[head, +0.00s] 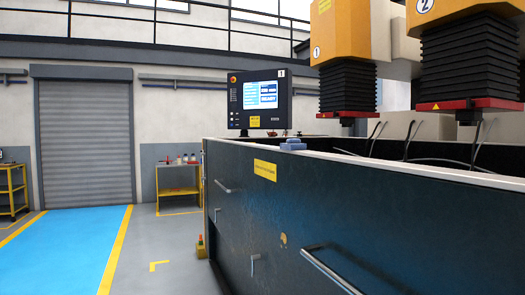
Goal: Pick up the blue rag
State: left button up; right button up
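A small blue item that looks like the blue rag (293,145) lies on the pale top rim of the dark machine tank (300,205), near its far corner. It is small in the view, so its folds cannot be made out. Neither of my grippers is in the head view.
A control panel with a lit screen (260,98) stands behind the rim. Two machine heads with black bellows (346,88) hang over the tank. Handles (330,270) stick out from the tank's side. A yellow cart (179,182) stands further back. The blue floor lane (70,245) is clear.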

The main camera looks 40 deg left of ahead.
aim_at(292, 144)
jog(key=u, duration=0.95)
